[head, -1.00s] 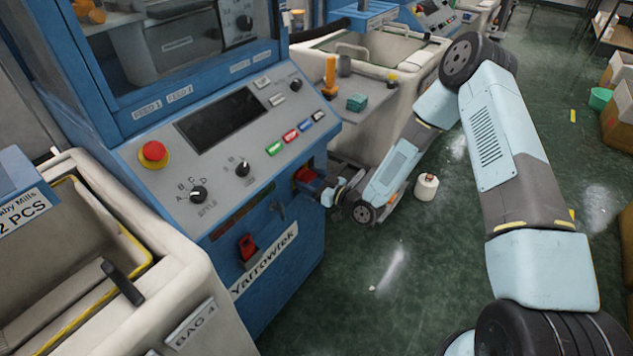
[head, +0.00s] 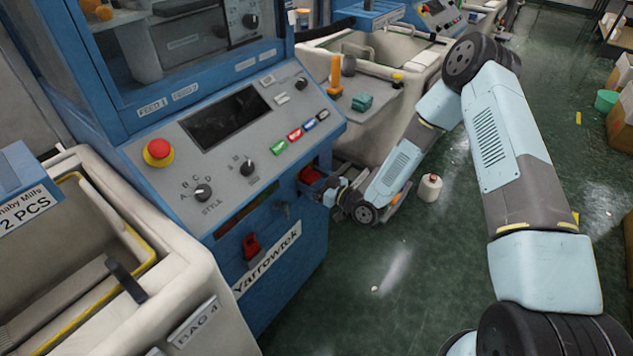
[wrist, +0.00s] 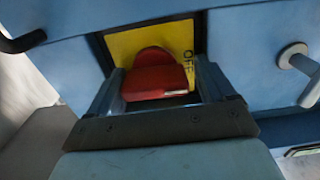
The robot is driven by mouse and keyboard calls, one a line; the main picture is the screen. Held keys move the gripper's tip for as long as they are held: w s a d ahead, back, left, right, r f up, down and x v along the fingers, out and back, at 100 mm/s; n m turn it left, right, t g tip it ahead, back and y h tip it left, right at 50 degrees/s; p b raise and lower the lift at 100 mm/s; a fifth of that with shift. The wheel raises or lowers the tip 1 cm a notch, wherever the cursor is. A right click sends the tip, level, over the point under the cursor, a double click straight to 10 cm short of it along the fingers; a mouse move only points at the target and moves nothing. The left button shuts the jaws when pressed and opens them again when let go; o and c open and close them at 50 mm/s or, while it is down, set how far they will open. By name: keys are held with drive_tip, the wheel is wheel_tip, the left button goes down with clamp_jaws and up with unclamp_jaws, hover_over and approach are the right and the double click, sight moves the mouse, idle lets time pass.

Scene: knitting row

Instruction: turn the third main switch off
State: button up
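A red switch handle (wrist: 155,75) sits on a yellow plate (wrist: 125,45) marked OFF at its right in the wrist view. In the head view this red switch (head: 310,175) is on the right part of the blue machine's front, below the control panel. My gripper (wrist: 160,92) is right in front of it, one finger on each side of the handle. A thin strip of yellow shows between the handle and the right finger, so the fingers look open around it. Finger contact is hard to make out. Another red switch (head: 251,244) is lower left on the same front.
The control panel (head: 235,150) with knobs and a red stop button (head: 158,150) is above. A grey lever (wrist: 295,60) sticks out right of the plate. A cream bin (head: 205,285) stands at left.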

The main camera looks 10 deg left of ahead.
drive_tip(key=v, duration=1.3)
drive_tip(key=shift+d, duration=0.35)
drive_tip(key=shift+s+f, duration=0.1)
drive_tip(key=shift+f, duration=0.05)
